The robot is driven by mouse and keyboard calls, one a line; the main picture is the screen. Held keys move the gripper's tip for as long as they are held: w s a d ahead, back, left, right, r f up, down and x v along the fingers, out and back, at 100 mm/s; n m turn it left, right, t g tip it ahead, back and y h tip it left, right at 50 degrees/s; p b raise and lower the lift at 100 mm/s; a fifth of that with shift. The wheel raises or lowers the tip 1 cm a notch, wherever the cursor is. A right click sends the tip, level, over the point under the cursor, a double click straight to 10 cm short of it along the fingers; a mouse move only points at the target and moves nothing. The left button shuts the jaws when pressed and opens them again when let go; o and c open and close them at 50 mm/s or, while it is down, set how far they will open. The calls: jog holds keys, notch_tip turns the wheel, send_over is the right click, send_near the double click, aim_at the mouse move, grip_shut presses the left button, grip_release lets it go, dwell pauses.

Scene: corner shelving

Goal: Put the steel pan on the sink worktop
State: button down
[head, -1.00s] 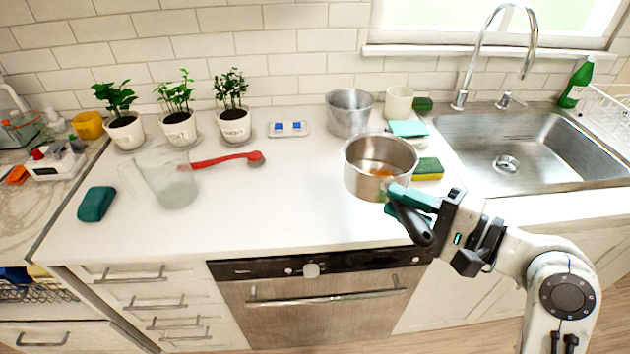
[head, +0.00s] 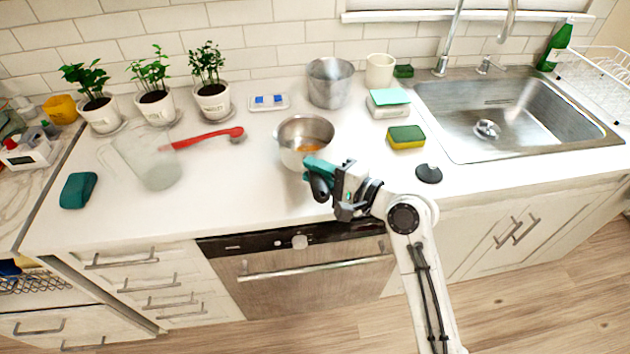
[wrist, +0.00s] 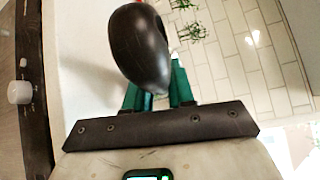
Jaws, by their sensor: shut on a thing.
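The steel pan (head: 303,140) is a round pot with something orange at its bottom. It is upright over the front middle of the white worktop (head: 235,190), left of the sink (head: 520,115). I cannot tell whether its base touches the worktop. My gripper (head: 316,172), with green fingers, is at the pan's near right side, shut on its dark handle. In the wrist view the black handle (wrist: 140,45) rises between the green fingers (wrist: 156,92) and hides part of them. The pan's bowl is not visible there.
A second steel pot (head: 330,85), a cream cup (head: 380,70), a sponge (head: 406,137) and a black disc (head: 428,173) stand nearby. A red-handled utensil (head: 205,138) and a clear jug (head: 150,160) are to the left. Potted plants (head: 212,100) line the wall.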

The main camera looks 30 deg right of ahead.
jog(key=shift+w+a+f, duration=0.1)
jog(key=shift+w+f, duration=0.05)
jog(key=shift+f, duration=1.55)
jog(key=c, duration=1)
grip_release()
jog(key=shift+f, duration=0.1)
jog(key=shift+o, duration=0.2)
